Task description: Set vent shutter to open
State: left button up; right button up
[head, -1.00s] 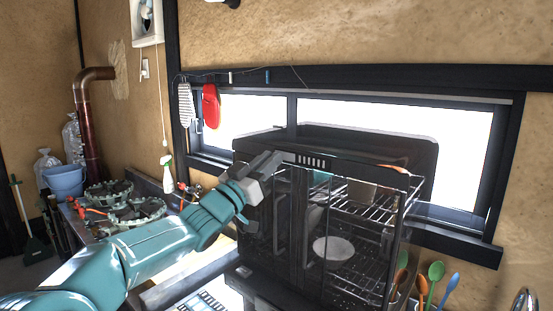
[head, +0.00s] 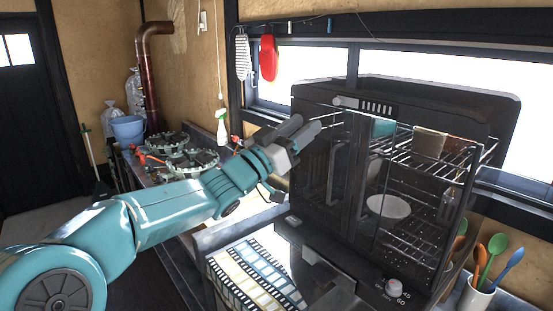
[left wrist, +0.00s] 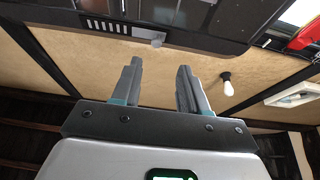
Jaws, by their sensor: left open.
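A black cabinet (head: 340,230) with wire shelves stands below the window. The vent shutter (head: 376,107) is a row of slots on its upper front edge, with a pale slider knob (head: 345,101) at the left end of the row. In the left wrist view the slots (left wrist: 105,26) and the knob (left wrist: 157,40) show at the top. My left gripper (head: 308,126) is open and empty, just below and left of the knob. In the left wrist view the knob lies beyond the two fingertips (left wrist: 158,64), roughly midway between them. My right gripper is not in view.
A timer dial (head: 394,287) is at the cabinet's lower front. A cup of coloured spoons (head: 475,296) stands to its right. Film strips (head: 250,275) lie in front of the cabinet.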

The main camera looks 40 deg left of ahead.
pick_arm(q)
jog(key=b+v, duration=0.2)
jog(key=v, duration=0.5)
jog(key=shift+s, duration=0.35)
jog(key=shift+w+f, duration=0.1)
jog(key=shift+f, duration=0.05)
jog(key=shift+a, duration=0.1)
